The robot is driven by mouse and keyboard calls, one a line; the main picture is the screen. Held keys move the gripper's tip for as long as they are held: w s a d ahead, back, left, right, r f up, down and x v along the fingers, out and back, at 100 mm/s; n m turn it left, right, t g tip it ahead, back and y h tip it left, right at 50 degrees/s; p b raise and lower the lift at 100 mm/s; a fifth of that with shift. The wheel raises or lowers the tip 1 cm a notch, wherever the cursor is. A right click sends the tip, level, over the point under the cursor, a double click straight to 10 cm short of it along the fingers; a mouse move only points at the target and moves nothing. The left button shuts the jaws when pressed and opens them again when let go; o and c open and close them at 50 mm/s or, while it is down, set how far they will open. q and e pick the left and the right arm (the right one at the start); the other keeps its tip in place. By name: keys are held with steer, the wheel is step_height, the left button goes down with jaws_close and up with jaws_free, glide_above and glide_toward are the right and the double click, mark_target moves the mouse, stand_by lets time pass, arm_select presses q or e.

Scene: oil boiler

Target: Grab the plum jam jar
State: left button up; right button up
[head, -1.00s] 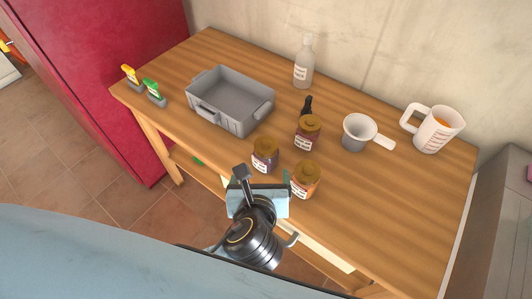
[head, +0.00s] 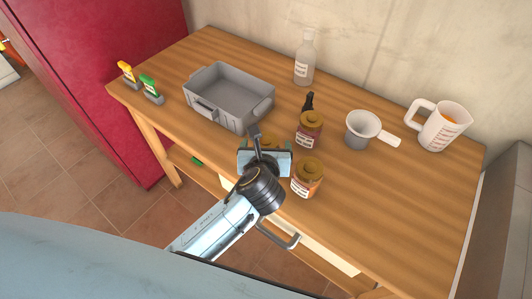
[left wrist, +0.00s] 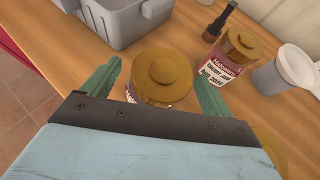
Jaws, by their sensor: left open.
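A dark purple jam jar with a brown lid (left wrist: 163,72) sits between the spread green fingers of my left gripper (left wrist: 155,68) in the left wrist view. Its label is mostly hidden, so I cannot read it. In the head view only a bit of this jar (head: 270,141) shows behind my left gripper (head: 265,147), at the table's front edge. The gripper is open around the jar, and I cannot tell whether a finger touches it. My right gripper is not in view.
A cherry jam jar (head: 309,130) stands behind, and an orange jar (head: 307,178) stands close on the right. A grey tray (head: 259,113) is behind left.

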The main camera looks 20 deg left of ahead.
arm_select(q)
steer(key=shift+w+a+f, duration=0.1)
steer(key=shift+w+f, duration=0.1)
steer(key=shift+w, duration=0.1)
steer(key=shift+c, duration=0.4)
steer(key=c, duration=1.2)
steer(key=shift+c, duration=0.3)
steer(key=shift+r, duration=0.15)
